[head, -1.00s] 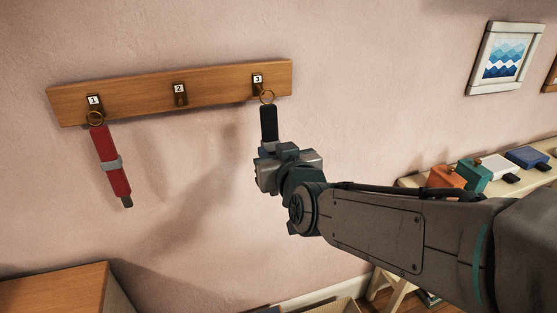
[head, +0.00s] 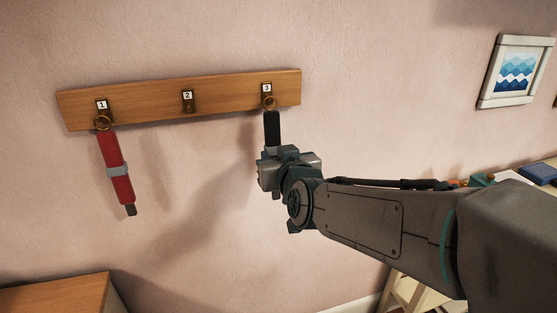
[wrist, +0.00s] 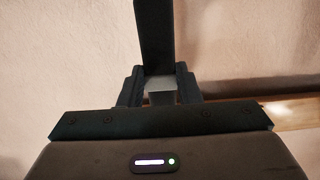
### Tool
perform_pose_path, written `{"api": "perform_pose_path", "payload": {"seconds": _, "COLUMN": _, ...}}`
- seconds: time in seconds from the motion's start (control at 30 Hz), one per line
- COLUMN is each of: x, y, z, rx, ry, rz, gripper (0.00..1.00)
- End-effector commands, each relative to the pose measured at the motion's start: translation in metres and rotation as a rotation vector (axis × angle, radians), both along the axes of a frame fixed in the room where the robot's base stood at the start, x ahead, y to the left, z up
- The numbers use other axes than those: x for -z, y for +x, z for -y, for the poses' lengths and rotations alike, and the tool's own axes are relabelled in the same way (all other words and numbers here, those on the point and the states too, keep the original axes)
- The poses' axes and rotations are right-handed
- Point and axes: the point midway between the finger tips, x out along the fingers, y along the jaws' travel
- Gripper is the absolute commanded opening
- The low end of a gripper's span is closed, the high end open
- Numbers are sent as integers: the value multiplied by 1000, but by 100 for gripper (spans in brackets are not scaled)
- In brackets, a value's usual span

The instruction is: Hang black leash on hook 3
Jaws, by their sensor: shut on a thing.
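The black leash (head: 272,128) hangs upright below hook 3 (head: 267,90), with its brass ring (head: 270,103) at the hook. I cannot tell for sure whether the ring is over the hook or only in front of it. My gripper (head: 274,156) is shut on the lower part of the leash. In the wrist view the black leash (wrist: 154,40) rises from between the fingers (wrist: 160,90); the ring is out of that view. Hook 2 (head: 188,101) is empty. Hook 1 (head: 102,106) holds a red leash (head: 117,170) by its ring.
The wooden hook board (head: 225,95) is fixed to the pink wall. A wooden cabinet top (head: 55,292) is at the lower left. A framed wave picture (head: 515,72) hangs at the right, above a shelf with coloured boxes (head: 540,172).

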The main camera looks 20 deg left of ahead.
Motion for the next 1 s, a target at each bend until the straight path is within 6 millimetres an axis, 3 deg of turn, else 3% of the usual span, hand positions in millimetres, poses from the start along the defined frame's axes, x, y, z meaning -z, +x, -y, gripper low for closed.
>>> {"api": "perform_pose_path", "payload": {"seconds": 0.47, "x": -1, "y": 0, "z": 0, "rx": 0, "ry": 1, "rz": 2, "gripper": 3}}
{"api": "perform_pose_path", "payload": {"seconds": 0.5, "x": -1, "y": 0, "z": 0, "rx": 0, "ry": 1, "rz": 2, "gripper": 33}}
{"api": "perform_pose_path", "payload": {"seconds": 0.6, "x": -1, "y": 0, "z": 0, "rx": 0, "ry": 1, "rz": 2, "gripper": 56}}
{"api": "perform_pose_path", "payload": {"seconds": 1.0, "x": -2, "y": -4, "z": 4, "rx": -2, "ry": 2, "rz": 2, "gripper": 56}}
